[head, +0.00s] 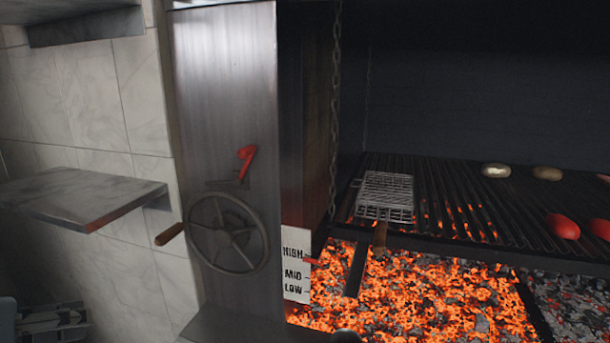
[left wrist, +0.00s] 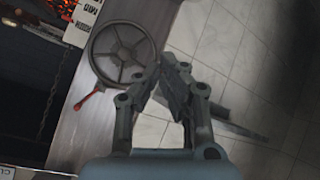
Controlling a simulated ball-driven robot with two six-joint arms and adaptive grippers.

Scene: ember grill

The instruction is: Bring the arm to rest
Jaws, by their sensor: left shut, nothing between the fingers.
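My left gripper (head: 52,322) shows at the lower left corner of the head view, partly cut off by the edge. In the left wrist view my left gripper (left wrist: 168,82) has its fingers together with nothing between them. It is apart from the spoked handwheel (head: 228,232) on the steel post, which also shows in the left wrist view (left wrist: 123,52). The wheel has a wooden knob (head: 169,234) on its left side. A red lever (head: 245,160) sits above the wheel. My right gripper is not in view.
A steel shelf (head: 85,194) juts from the tiled wall at the left. The grill grate (head: 455,215) stands over glowing embers (head: 420,295). It bears a wire basket (head: 385,195), a red item (head: 563,226) and a pale round item (head: 496,170). A label (head: 296,265) reads HIGH, MID, LOW.

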